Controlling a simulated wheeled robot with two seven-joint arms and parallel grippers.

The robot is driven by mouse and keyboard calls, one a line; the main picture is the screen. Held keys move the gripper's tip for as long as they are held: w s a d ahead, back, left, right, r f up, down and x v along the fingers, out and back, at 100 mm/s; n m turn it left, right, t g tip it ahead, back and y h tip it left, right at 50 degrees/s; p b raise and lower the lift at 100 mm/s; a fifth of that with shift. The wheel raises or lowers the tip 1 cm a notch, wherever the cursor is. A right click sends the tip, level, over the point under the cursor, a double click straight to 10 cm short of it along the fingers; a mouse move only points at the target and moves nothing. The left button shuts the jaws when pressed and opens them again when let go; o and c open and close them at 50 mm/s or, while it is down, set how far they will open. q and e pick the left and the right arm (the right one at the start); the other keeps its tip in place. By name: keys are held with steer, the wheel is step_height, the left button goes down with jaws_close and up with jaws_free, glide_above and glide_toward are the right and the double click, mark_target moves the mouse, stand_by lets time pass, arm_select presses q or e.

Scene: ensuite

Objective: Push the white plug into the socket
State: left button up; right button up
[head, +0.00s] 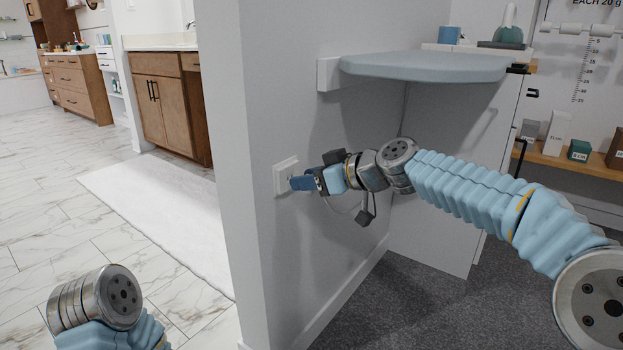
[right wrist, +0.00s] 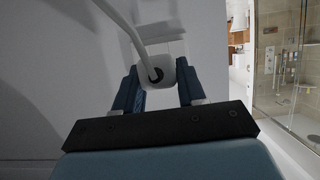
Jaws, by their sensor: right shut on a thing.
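The white socket (head: 284,177) is a plate on the side face of the grey wall end. My right gripper (head: 300,183) is at the socket, with its dark blue fingers close in front of the plate. In the right wrist view the white plug (right wrist: 160,75) is between the two fingers, and the gripper is shut on it. A pale cord (right wrist: 122,22) runs from the back of the plug to the upper left. In the head view the fingers hide the plug, and I cannot tell whether its pins are in the socket. My left gripper is out of view.
A blue-grey shelf (head: 425,66) juts from the wall above my right arm. A white panel (head: 450,170) stands behind the arm. A white rug (head: 165,205) lies on the marble floor left of the wall. The dark carpet below is clear.

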steer(key=shift+w+a+r+p, duration=0.1)
steer(key=shift+w+a+p, duration=0.4)
steer(key=shift+a, duration=0.3)
steer(key=shift+d+b, duration=0.15)
steer(key=shift+b, duration=0.2)
steer(key=shift+s+d+f+b, duration=0.2)
steer(key=shift+s+d+b, duration=0.25)
steer(key=shift+d+b, duration=0.15)
steer(key=shift+s+d+r, duration=0.15)
steer(key=shift+d, duration=0.05)
steer(key=shift+s+d, duration=0.55)
steer(key=shift+d, duration=0.2)
steer(key=shift+s+d, duration=0.55)
steer(key=shift+d, duration=0.15)
steer(key=shift+a, duration=0.1)
steer(key=shift+w+a+p, duration=0.45)
steer(key=shift+w+a, duration=0.45)
steer(key=shift+a, duration=0.25)
